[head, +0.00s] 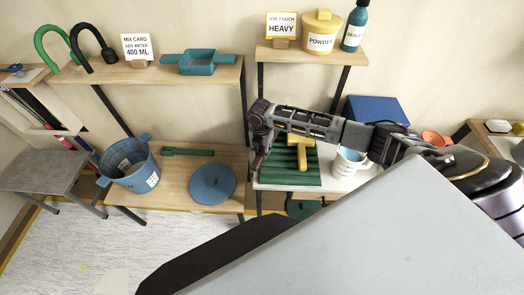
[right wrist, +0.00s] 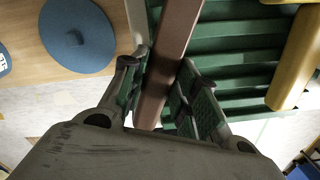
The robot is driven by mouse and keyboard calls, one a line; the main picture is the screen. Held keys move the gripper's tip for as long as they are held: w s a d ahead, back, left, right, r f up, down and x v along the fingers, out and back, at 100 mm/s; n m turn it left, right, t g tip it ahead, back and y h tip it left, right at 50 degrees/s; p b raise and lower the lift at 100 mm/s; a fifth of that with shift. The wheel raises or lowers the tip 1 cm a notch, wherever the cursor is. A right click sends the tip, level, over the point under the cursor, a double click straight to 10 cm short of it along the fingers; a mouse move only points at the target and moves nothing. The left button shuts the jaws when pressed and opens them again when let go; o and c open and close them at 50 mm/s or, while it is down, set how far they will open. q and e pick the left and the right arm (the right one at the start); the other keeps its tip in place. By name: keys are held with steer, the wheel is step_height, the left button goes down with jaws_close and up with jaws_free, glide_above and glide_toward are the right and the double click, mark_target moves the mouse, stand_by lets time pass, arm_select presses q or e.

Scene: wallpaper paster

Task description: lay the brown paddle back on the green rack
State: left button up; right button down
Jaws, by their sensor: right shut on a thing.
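The green ribbed rack (head: 290,178) lies on a white surface at the middle in the head view, and fills the upper right of the right wrist view (right wrist: 235,72). My right gripper (head: 257,160) is at the rack's left edge, pointing down. In the right wrist view its fingers (right wrist: 158,95) are shut on the brown paddle (right wrist: 166,55), a long brown bar running between them. The paddle lies along the rack's left edge in that view; whether it touches the rack cannot be told. In the head view the paddle is mostly hidden. My left gripper is not in view.
A yellow T-shaped tool (head: 301,143) lies on the rack. A white mug (head: 348,166) and a blue box (head: 374,109) stand to its right. A blue lid (head: 212,184) lies on the wooden bench at left, near a blue bucket (head: 131,166).

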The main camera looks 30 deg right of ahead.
steer(key=shift+f, duration=0.2)
steer(key=c, duration=1.1)
jaws_free()
steer(key=shift+r, duration=0.15)
step_height(320, 180, up, 12)
steer(key=shift+a+b, duration=0.25)
steer(key=shift+b, duration=0.15)
